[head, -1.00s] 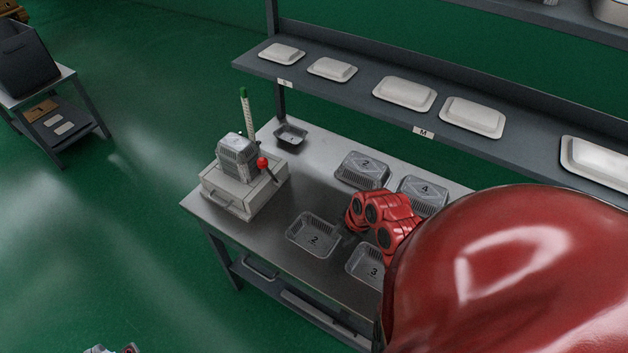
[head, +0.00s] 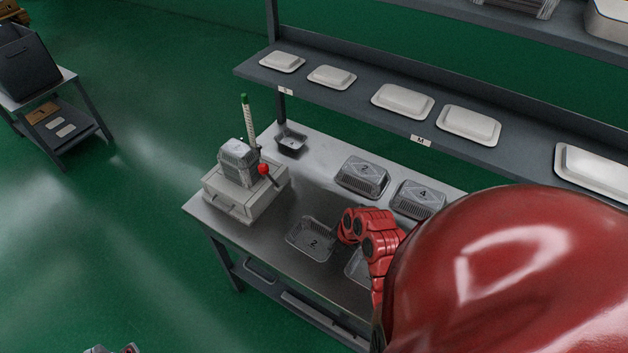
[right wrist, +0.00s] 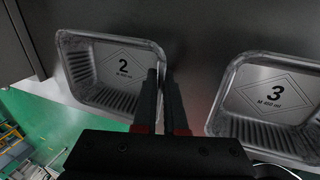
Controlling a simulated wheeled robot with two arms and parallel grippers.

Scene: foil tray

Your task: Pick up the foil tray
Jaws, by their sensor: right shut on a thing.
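The foil tray marked 2 (head: 311,242) is an open, ribbed silver tray near the front edge of the metal table. It also shows in the right wrist view (right wrist: 90,42). My right gripper (right wrist: 166,78) is shut on the right wall of this tray, with one finger inside and one outside. The tray appears to rest on the table. In the head view my red right wrist hides the fingertips. My left gripper does not clearly show.
An open tray marked 3 (right wrist: 272,92) lies close on the right. Lidded trays marked 2 (head: 362,177) and 4 (head: 418,199) stand behind. A grey machine with a red knob (head: 264,169) stands at the left. A shelf (head: 350,58) with white lids overhangs the back.

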